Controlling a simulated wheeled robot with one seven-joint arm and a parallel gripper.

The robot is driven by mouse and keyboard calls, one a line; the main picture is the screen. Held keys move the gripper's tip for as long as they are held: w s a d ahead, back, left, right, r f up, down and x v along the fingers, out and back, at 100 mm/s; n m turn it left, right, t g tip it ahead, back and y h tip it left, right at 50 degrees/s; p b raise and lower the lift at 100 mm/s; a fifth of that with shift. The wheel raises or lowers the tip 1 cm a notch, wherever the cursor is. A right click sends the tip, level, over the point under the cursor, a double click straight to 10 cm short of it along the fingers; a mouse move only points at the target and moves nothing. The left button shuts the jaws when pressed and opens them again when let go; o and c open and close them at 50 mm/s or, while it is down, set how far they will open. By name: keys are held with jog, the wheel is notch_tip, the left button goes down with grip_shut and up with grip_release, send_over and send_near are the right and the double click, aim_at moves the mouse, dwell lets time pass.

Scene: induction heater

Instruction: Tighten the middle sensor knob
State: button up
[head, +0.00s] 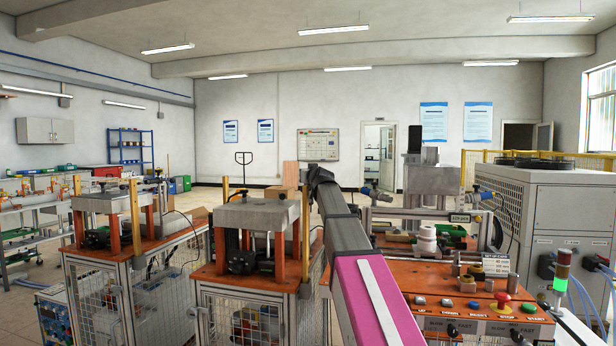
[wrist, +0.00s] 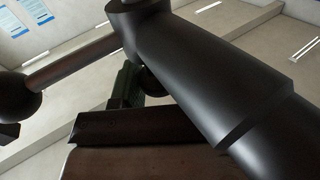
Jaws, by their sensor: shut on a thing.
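My arm stretches forward through the middle of the head view. Its dark far end is above and beyond the machine in the middle, and my gripper's fingers do not show there. In the wrist view a large dark cylinder (wrist: 210,75) crosses the picture very near. A thin brown rod (wrist: 70,62) runs from its upper end to a dark ball (wrist: 18,97). I cannot tell which part, if any, is the middle sensor knob. No fingertips can be made out.
The middle machine (head: 262,212) has a grey top plate on orange posts, and a similar machine (head: 112,202) stands left. Right of my arm are an orange bench (head: 405,271) with push buttons and a signal lamp (head: 561,271) lit green. A brown block (wrist: 150,130) is close in the wrist view.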

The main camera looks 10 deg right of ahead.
dwell(0.5)
jog(key=o, duration=0.9)
jog(key=shift+c, duration=0.2)
jog(key=shift+s, duration=0.1)
jog(key=s+d, duration=0.1)
jog(key=s, duration=0.6)
jog(key=shift+s, duration=0.2)
